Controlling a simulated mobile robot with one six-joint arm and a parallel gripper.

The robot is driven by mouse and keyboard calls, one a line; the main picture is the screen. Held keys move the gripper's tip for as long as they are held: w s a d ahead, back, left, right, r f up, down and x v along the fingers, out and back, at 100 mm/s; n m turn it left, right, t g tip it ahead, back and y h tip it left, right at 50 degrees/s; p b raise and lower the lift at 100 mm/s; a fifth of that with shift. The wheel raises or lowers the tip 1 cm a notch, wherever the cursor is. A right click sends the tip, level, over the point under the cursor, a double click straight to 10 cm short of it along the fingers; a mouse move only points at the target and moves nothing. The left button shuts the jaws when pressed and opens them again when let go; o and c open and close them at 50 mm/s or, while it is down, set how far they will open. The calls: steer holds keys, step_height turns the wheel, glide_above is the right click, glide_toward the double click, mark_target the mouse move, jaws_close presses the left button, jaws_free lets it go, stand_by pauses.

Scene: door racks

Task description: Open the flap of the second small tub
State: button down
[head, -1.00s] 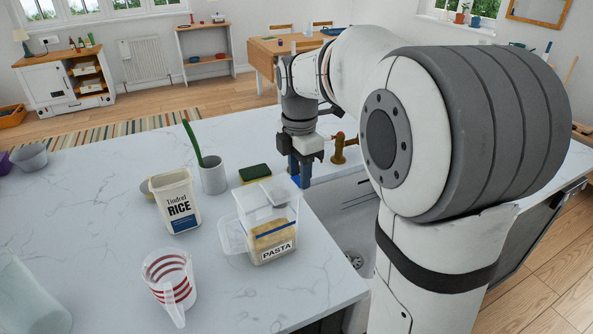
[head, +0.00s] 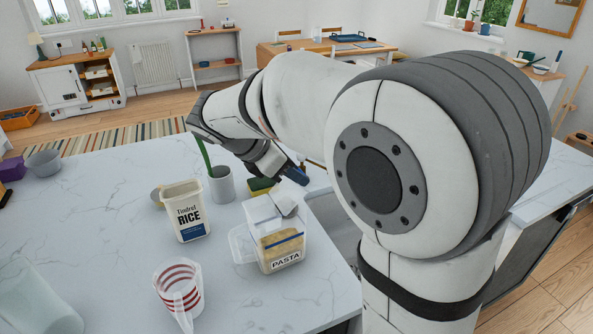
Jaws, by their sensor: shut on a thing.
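In the head view a clear tub labelled PASTA (head: 283,248) stands on the white counter. A pale flap (head: 288,204) stands tilted at its top right. A white tub labelled RICE (head: 188,213) stands to its left. My gripper (head: 298,175) is beyond and above the PASTA tub, its blue fingers slanting down to the right. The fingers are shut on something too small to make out. A gap shows in the picture between the fingertips and the flap. I cannot tell which tub counts as the second.
A striped measuring jug (head: 178,288) stands in front. A grey pot (head: 221,184) with a green handle and a yellow-green sponge (head: 261,186) are close to my gripper. A sink (head: 337,222) lies right of the PASTA tub. The counter's left middle is clear.

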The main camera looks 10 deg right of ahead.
mark_target(276, 203)
steer(key=a+h, duration=0.1)
steer(key=h+p, duration=0.1)
steer(key=a+r+t+h, duration=0.1)
steer(key=shift+s+a+h+p, duration=0.3)
steer(key=shift+s+a, duration=0.05)
steer(key=shift+s+a+r, duration=0.1)
steer(key=shift+a+r, duration=0.1)
steer(key=shift+a, duration=0.05)
steer(key=shift+s+a+f+p, duration=0.15)
steer(key=shift+a+p, duration=0.15)
steer(key=shift+p, duration=0.15)
steer(key=shift+f, duration=0.2)
